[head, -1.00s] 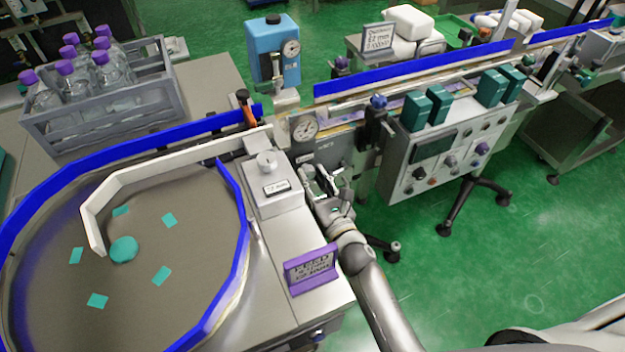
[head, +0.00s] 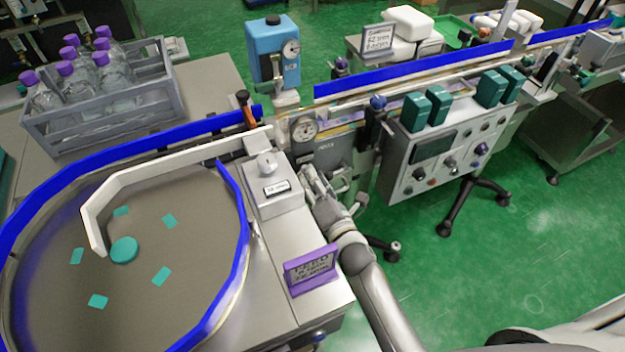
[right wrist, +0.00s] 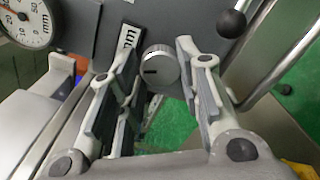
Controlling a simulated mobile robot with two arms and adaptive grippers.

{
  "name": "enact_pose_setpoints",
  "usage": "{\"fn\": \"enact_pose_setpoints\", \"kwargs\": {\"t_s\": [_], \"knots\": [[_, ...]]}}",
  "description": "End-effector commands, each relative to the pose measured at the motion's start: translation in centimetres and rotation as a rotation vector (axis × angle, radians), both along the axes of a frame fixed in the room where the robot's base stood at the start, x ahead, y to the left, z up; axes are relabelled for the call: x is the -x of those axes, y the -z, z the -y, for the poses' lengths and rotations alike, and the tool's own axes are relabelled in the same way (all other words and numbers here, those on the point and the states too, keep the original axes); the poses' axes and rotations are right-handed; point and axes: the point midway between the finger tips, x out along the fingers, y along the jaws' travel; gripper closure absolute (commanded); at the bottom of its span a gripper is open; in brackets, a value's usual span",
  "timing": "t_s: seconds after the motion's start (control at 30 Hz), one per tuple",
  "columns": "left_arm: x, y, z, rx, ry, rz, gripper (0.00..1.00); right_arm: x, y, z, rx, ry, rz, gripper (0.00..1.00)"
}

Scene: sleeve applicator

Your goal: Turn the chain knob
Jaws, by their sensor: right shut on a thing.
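Exact finger contact is hard to make out. In the head view my right gripper (head: 325,182) is low at the conveyor's side, below the round dial gauge (head: 303,129), and the knob there is hidden. My left gripper is not in view.
A grey box with a top knob (head: 266,165) stands left of my gripper. A purple-framed sign (head: 311,268) stands near my forearm. A control panel (head: 440,150) is to the right. In the wrist view, a black ball handle (right wrist: 231,23) and metal rod are close to the right finger.

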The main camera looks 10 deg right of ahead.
Motion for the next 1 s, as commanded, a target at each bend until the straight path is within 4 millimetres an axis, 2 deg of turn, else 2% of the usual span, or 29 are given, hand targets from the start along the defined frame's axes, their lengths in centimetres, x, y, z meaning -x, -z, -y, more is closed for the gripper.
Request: {"fn": "enact_pose_setpoints", "kwargs": {"t_s": [1.0], "knots": [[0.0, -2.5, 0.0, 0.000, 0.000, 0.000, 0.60, 0.0, 0.0, 0.1, -0.945, 0.002, -0.185, 0.91]]}}
